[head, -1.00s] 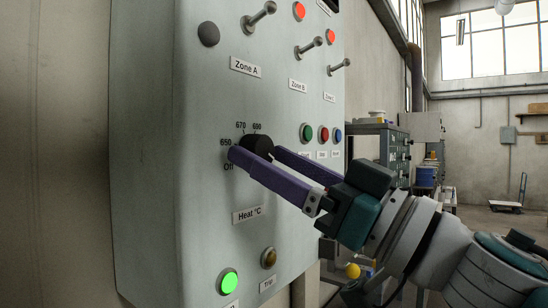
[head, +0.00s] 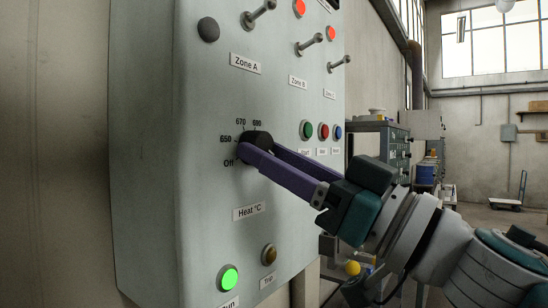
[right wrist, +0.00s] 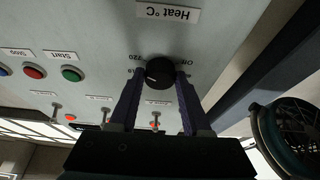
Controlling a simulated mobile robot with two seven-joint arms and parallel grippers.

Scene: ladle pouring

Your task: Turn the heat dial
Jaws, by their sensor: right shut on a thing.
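The black heat dial (head: 258,138) is on the grey control panel, above the "Heat °C" label (head: 249,212). Marks Off, 650, 670 and 690 show around its left and top sides. My right gripper (head: 254,148) is shut on the dial, its purple fingers on either side of it. In the right wrist view the dial (right wrist: 160,73) sits between the two fingertips, with a pale pointer line on its face. That view is upside down, and the fingers hide part of the scale. My left gripper is not in view.
The panel (head: 200,190) also carries toggle switches (head: 311,44), green, red and blue buttons (head: 323,131), a lit green button (head: 228,279) and a brown trip button (head: 269,254). A workshop with cabinets (head: 392,150) lies behind on the right.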

